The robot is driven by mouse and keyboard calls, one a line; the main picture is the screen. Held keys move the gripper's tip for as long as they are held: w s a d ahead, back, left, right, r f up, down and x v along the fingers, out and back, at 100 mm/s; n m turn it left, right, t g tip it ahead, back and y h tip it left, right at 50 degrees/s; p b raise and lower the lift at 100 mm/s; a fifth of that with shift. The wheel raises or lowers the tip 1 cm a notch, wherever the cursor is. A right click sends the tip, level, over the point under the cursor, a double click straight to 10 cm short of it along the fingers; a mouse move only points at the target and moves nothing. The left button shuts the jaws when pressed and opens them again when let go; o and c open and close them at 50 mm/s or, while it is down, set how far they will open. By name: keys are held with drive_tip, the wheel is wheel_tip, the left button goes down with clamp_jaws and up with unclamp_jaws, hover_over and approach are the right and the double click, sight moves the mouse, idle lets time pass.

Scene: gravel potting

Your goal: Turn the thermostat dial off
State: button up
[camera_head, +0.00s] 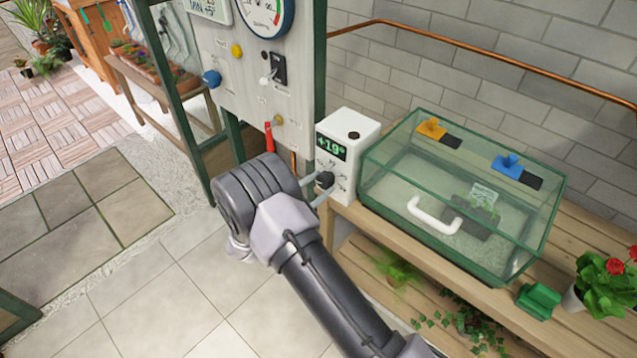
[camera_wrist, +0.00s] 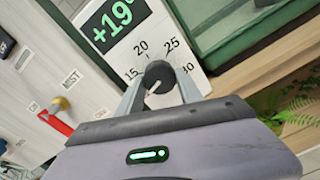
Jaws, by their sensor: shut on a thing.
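The thermostat (camera_head: 349,135) is a white box on the wooden bench, with a green display reading +19° and a dark knob on top. Its display (camera_wrist: 114,20) also shows in the wrist view. The black thermostat dial (camera_wrist: 159,74) sits on its front among the marks 15, 20, 25 and 30. My gripper (camera_wrist: 158,84) is shut on the dial, with one finger on each side. In the head view my gripper (camera_head: 321,187) reaches the dial from the left. A small pale line shows at the dial's lower left. I cannot tell its exact setting, and no off mark is readable.
A glass propagator (camera_head: 480,262) with a white handle stands right of the thermostat. A control panel (camera_head: 228,75) with a gauge, switch, knobs and red lever (camera_head: 268,137) stands to the left. A potted red flower (camera_head: 607,278) is at the far right. The tiled floor at left is clear.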

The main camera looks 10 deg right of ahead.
drive_tip(key=shift+n, duration=1.2)
drive_tip(key=shift+n+p, duration=0.3)
drive_tip(key=o, duration=1.4)
drive_tip(key=shift+s+a, duration=0.1)
drive_tip(key=p+v, duration=0.3)
drive_tip(key=v, duration=1.4)
drive_tip(key=shift+a, duration=0.1)
